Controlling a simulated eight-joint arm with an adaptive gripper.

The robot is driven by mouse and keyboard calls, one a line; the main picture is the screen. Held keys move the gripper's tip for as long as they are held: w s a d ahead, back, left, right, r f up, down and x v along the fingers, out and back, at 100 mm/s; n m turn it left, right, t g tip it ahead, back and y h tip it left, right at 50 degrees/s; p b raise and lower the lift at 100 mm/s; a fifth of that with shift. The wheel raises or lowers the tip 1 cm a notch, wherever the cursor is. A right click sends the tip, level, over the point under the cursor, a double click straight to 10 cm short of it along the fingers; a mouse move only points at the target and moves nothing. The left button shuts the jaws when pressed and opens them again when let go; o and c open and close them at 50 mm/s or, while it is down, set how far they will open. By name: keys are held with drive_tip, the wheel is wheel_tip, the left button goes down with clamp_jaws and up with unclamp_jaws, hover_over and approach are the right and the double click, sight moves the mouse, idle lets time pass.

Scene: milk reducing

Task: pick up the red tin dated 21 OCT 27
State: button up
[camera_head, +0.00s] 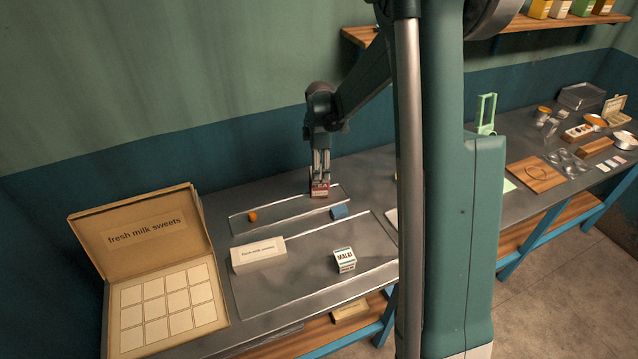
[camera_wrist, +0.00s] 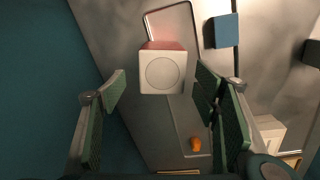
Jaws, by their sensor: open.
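A small red tin (camera_head: 320,191) stands at the back of the steel tray on the counter. Its date is too small to read. In the wrist view the red tin (camera_wrist: 162,72) shows a pale square top with a ring and a strip of red side. My gripper (camera_head: 320,177) points down right over the red tin. In the wrist view the open fingers of my gripper (camera_wrist: 160,90) show to the left and right of the tin, with gaps on both sides. I cannot tell how far down the fingers reach.
On the front tray stand a white MALAI tin (camera_head: 344,260) and a white milk-sweets box (camera_head: 258,254). An open, sectioned carton (camera_head: 168,300) is at left. The wall is close behind my gripper.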

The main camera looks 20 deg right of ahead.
sight(319, 185)
drive_tip(key=shift+f, duration=1.1)
drive_tip(key=shift+w+f, duration=0.1)
drive_tip(key=shift+f, duration=1.2)
drive_tip(key=shift+w+d+f, duration=0.1)
drive_tip(key=shift+f, duration=1.2)
drive_tip(key=shift+w+d+f, duration=0.1)
drive_tip(key=shift+f, duration=1.2)
drive_tip(key=c, duration=1.1)
